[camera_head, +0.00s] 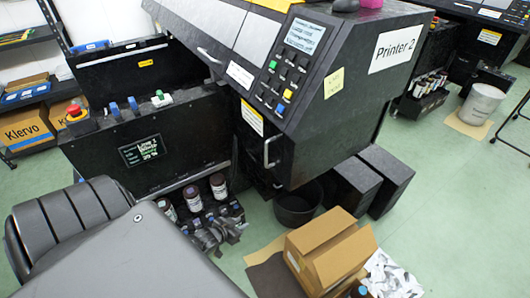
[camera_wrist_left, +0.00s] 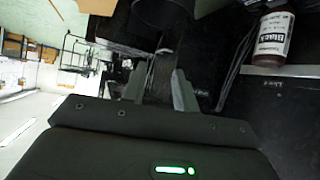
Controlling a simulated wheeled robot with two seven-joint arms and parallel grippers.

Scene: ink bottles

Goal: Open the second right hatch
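Printer 2 (camera_head: 345,110) is a large black machine with a light handle (camera_head: 270,152) on its front panel. Two black box-like parts (camera_head: 353,186) stand low at its right side. I cannot tell which part is the second right hatch. My left gripper (camera_head: 222,234) is low in front of the bottle rack, left of the printer's front. In the left wrist view its two grey fingers (camera_wrist_left: 158,88) are apart, with a dark strip showing between or behind them; contact cannot be told. My right gripper is not in view.
Dark-capped ink bottles (camera_head: 192,198) stand in a low rack by my left gripper; a bottle labelled Black (camera_wrist_left: 273,38) shows in the wrist view. A black bin (camera_head: 298,204) and an open cardboard box (camera_head: 330,250) stand on the floor.

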